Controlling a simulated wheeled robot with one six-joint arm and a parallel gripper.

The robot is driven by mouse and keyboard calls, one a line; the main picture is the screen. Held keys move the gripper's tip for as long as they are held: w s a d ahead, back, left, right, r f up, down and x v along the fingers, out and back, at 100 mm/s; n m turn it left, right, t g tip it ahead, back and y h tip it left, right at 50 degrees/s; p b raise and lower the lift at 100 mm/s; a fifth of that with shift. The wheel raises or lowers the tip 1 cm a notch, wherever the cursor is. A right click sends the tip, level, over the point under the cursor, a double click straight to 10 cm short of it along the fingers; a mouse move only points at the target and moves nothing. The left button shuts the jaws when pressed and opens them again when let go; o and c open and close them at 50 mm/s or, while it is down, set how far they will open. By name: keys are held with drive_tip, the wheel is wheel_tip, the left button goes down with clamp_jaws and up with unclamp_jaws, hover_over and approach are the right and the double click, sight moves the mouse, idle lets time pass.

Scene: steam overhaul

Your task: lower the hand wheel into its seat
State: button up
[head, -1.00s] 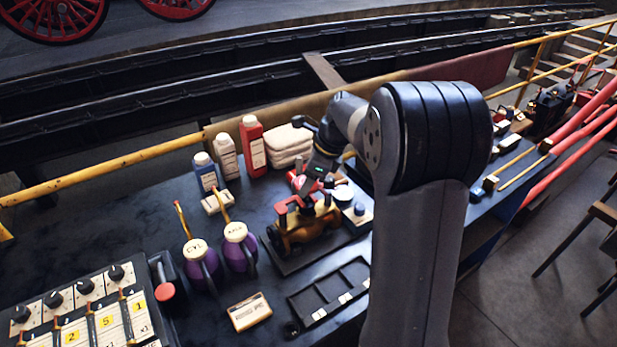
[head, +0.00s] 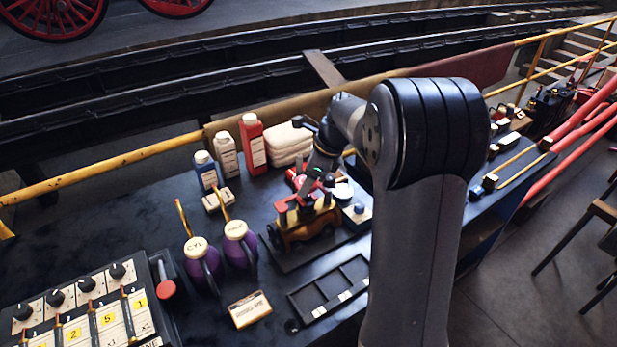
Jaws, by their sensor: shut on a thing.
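Red shows around the fingertips, but I cannot tell which red part is the wheel. The seat is hidden too, so I cannot tell whether the wheel touches it.
Two purple oil cans (head: 239,247) stand left of the valve body. Several bottles (head: 252,145) and folded cloths (head: 287,145) are behind it. A dark compartment tray (head: 330,291) and a labelled box (head: 250,309) lie in front.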

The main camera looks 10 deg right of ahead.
drive_tip(key=shift+f, duration=0.5)
drive_tip(key=o, duration=1.3)
drive_tip(key=shift+s, duration=0.1)
drive_tip(key=shift+c, duration=0.2)
drive_tip(key=shift+c, duration=0.5)
drive_tip(key=shift+o, duration=1.3)
